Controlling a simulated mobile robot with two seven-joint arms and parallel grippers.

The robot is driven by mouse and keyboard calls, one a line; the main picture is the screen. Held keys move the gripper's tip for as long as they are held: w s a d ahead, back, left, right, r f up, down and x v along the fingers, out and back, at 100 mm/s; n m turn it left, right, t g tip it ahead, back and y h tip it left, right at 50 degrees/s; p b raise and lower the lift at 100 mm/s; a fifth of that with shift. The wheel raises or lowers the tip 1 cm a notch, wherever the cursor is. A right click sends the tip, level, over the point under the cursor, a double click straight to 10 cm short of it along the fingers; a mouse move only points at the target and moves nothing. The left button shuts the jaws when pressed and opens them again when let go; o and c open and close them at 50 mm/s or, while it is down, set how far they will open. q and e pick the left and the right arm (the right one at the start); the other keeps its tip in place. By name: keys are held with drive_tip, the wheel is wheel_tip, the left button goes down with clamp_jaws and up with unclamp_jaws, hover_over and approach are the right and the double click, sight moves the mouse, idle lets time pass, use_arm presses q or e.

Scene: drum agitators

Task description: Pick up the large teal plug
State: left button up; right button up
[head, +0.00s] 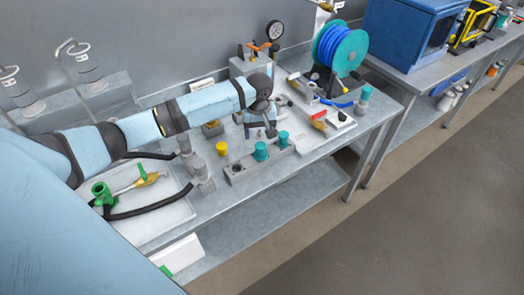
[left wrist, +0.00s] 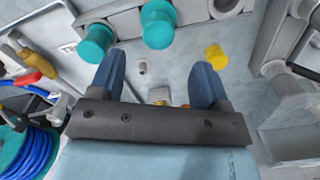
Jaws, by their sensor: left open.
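Two teal plugs stand side by side in a grey block (head: 238,173) on the bench, the left one (head: 260,151) and the right one (head: 283,139). In the left wrist view the left one (left wrist: 158,25) looks slightly larger than the other (left wrist: 97,42). A third teal plug (head: 365,92) stands near the bench's right edge. I cannot tell for certain which is the large one. My left gripper (head: 260,131) is open and empty, pointing down just behind the block. In the left wrist view its fingers (left wrist: 159,62) are wide apart, with bare bench between them. My right gripper is not in view.
A yellow plug (head: 221,148) stands left of the block, near grey fittings (head: 203,176). A tray (head: 160,213) with a green valve and black hoses lies left. A blue hose reel (head: 340,48), a gauge (head: 275,31) and red-handled parts (head: 318,115) stand behind and right.

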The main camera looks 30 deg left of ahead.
sight(260, 145)
use_arm(q)
wheel_tip(260, 145, down, 3)
drive_tip(key=shift+w+d+r, duration=0.1)
wheel_tip(260, 145, down, 5)
drive_tip(key=shift+d+f+p, duration=0.1)
drive_tip(key=shift+f+p, duration=0.05)
drive_tip(key=shift+p, duration=0.35)
drive_tip(key=c, duration=1)
